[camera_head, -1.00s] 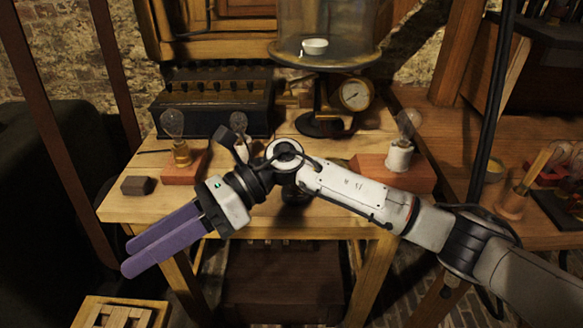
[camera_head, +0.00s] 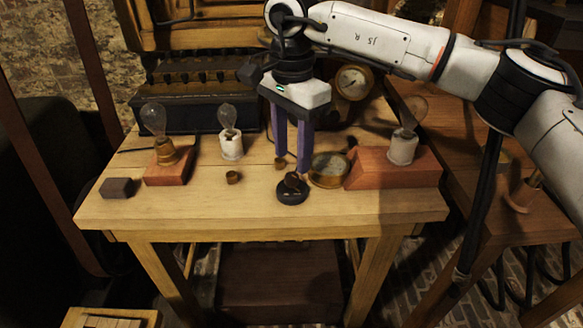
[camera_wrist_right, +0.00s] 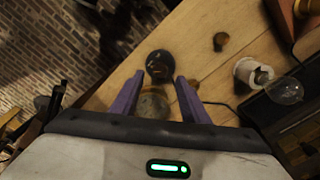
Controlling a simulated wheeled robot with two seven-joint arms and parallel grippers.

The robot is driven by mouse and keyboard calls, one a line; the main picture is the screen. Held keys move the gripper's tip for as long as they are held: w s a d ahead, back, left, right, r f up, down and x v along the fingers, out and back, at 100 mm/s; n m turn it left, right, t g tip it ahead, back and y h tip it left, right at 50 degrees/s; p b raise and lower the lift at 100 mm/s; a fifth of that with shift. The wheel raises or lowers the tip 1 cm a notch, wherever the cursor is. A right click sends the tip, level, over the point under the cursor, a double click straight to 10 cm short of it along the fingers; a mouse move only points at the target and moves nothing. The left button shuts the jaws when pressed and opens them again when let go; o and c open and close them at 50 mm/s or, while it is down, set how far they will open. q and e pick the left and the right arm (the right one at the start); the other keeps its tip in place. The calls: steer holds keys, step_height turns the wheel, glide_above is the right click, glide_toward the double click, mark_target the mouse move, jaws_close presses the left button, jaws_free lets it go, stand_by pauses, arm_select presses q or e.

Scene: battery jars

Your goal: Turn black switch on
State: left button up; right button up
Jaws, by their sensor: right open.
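The black switch (camera_head: 292,191) is a small round black base with a brownish top piece, near the front middle of the wooden table (camera_head: 150,209). It also shows beyond my fingertips in the right wrist view (camera_wrist_right: 160,66). I cannot tell its on or off setting. My right gripper (camera_head: 292,163) points down with its purple fingers apart and empty. In the head view its fingertips are just behind and above the switch, apparently not touching it. The right wrist view shows the gripper (camera_wrist_right: 160,79) spread, with the switch ahead between its tips. My left gripper is not in view.
A round brass gauge (camera_head: 330,169) lies close to the right of the fingers. Bulbs in holders (camera_head: 232,147) and a wooden block (camera_head: 375,172) flank the spot. A dark block (camera_head: 117,187) sits at the left edge.

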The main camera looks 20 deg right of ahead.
mark_target(292, 175)
steer(key=shift+f, duration=2.3)
steer(key=shift+c, duration=0.3)
jaws_close()
